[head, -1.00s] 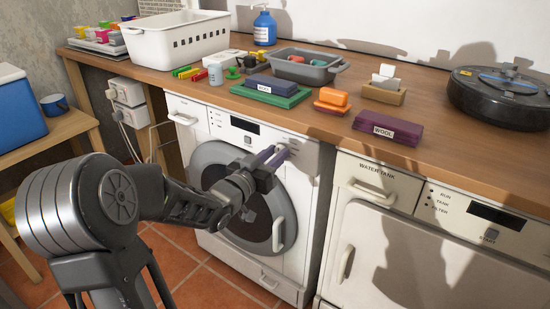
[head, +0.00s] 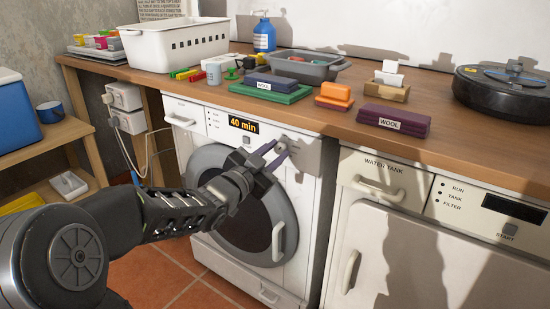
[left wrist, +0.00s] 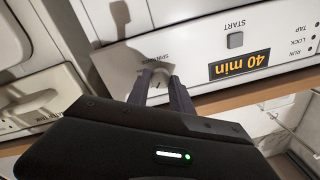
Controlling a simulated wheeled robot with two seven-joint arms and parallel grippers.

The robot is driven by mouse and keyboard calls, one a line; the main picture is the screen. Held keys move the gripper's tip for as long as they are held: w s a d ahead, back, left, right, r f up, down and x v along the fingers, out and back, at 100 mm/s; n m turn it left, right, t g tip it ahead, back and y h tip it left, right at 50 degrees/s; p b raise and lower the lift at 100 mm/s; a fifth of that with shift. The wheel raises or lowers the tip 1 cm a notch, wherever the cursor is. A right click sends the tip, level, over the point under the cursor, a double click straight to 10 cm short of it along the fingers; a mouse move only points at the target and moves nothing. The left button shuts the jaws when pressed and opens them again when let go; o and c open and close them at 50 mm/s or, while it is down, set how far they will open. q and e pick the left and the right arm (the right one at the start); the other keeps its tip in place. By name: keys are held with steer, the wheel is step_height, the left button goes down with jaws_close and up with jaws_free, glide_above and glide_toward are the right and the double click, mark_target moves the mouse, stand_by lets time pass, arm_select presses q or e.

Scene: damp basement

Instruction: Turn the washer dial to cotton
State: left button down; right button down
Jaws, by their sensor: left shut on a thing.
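The washer (head: 190,130) is the white machine on the left, with a round dark door. The dial (head: 281,147) sits at the right end of the washer's panel. My left gripper (head: 274,152) is shut on the dial, its fingers on either side of it; the fingers also show in the left wrist view (left wrist: 161,82). They hide much of the dial, and I cannot read its setting. My right gripper is out of view.
A start button (head: 246,140) sits below the display. A dryer (head: 385,235) stands to the right. The wooden counter (head: 330,125) above holds a white basket (head: 172,50), a grey tub (head: 335,70), several blocks and a black robot vacuum (head: 500,95).

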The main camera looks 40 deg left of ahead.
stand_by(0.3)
arm_select(q)
steer(key=c, duration=1.1)
jaws_free()
steer(key=shift+c, duration=0.2)
steer(key=s+p, duration=0.1)
steer(key=s, duration=0.6)
steer(key=shift+s+d+p, duration=0.2)
steer(key=shift+s+p, duration=0.15)
steer(key=shift+s, duration=0.05)
steer(key=shift+f, duration=0.15)
